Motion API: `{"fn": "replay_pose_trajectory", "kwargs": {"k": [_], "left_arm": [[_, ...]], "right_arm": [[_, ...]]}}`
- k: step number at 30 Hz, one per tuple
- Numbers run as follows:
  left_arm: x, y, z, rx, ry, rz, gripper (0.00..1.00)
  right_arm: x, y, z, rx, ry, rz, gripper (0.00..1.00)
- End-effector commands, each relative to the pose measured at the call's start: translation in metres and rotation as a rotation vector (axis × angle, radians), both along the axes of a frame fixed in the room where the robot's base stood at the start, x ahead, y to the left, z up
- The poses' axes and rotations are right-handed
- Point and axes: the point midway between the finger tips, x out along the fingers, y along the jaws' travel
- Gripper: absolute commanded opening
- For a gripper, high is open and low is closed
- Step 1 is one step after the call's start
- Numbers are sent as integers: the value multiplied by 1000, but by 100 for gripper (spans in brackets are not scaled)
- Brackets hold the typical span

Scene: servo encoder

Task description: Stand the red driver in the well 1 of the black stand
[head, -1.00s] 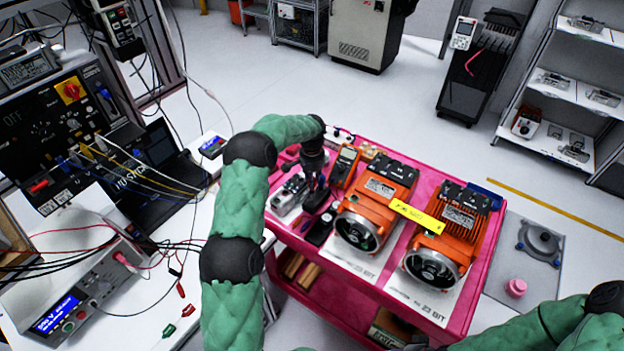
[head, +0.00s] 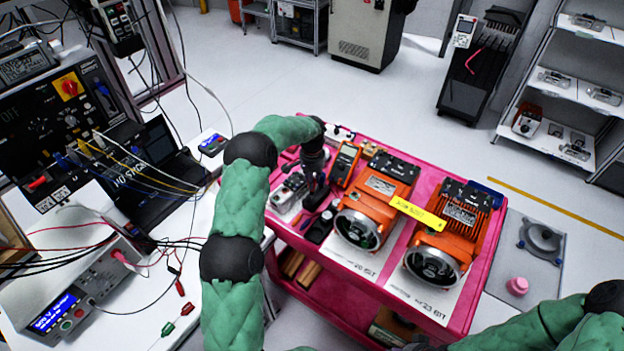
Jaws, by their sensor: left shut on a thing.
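My left gripper (head: 315,190) points down over the left end of the pink cart. It is shut on a slim thing. I take this for the red driver, but the dark fingers hide nearly all of it. A small black block (head: 320,227) lies just below and in front of the fingers. It may be the black stand, but its wells are too small to make out. I cannot tell whether the held thing touches it. My right arm (head: 545,325) shows at the lower right, with its gripper out of view.
Two orange motors (head: 381,188) (head: 463,215) stand on the pink cart (head: 484,290), with a yellow strip (head: 418,213) across them. An orange meter (head: 345,163) stands close right of my left gripper. A grey-white device (head: 288,190) lies close to its left. A white bench (head: 190,255) is further left.

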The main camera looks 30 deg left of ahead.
Motion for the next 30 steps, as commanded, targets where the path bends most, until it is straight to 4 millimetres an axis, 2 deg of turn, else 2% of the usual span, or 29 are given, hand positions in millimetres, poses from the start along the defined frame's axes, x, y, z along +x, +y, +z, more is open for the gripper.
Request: {"fn": "replay_pose_trajectory", "kwargs": {"k": [26, 27, 29, 30], "left_arm": [[0, 0, -21, 1, -1, 1, 0], [0, 0, -21, 1, -1, 0, 33], [0, 0, -21, 1, -1, 1, 50], [0, 0, -21, 1, -1, 0, 55]], "right_arm": [[0, 0, -13, 0, 0, 0, 40], [0, 0, -13, 0, 0, 0, 40], [0, 0, -13, 0, 0, 0, 40], [0, 0, -13, 0, 0, 0, 40]]}}
